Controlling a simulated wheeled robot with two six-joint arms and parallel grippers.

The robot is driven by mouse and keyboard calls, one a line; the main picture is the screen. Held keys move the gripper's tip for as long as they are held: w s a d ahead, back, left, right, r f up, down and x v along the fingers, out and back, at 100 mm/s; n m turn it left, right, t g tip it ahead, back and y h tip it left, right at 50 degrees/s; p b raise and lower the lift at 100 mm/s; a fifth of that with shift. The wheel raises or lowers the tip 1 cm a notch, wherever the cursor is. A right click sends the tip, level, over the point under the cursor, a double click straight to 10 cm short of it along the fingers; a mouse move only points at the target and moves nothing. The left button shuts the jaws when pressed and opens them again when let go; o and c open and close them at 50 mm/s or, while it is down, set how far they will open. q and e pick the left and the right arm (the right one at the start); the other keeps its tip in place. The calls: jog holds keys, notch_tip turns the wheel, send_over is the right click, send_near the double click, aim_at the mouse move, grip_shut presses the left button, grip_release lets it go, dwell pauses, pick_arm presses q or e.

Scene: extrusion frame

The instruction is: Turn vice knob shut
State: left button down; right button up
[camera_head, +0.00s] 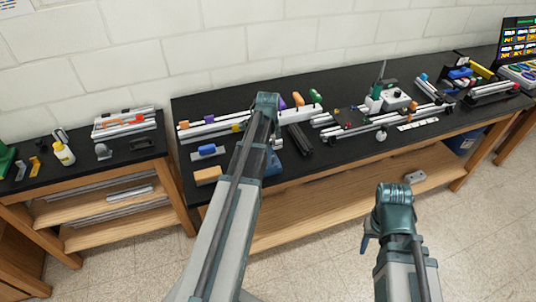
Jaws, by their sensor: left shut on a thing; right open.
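The knob and the fingertips are mostly hidden behind my arm and too small to make out clearly. My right gripper (367,243) is open and empty, in front of the bench and apart from everything on it.
A tan block (208,176) and a blue-topped tool (207,151) lie left of my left arm. Dark bars (300,140) lie just right of the vice. Extrusion rails (375,124) and a green-and-white device (386,99) stand further right. The floor before the bench is open.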

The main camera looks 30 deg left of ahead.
pick_arm(q)
jog(key=shift+m, duration=0.4)
jog(key=shift+c, duration=1.3)
grip_release()
notch_tip(320, 180, up, 14)
jog(key=p, duration=1.3)
jog(key=shift+p, duration=0.4)
jog(key=shift+f, duration=0.1)
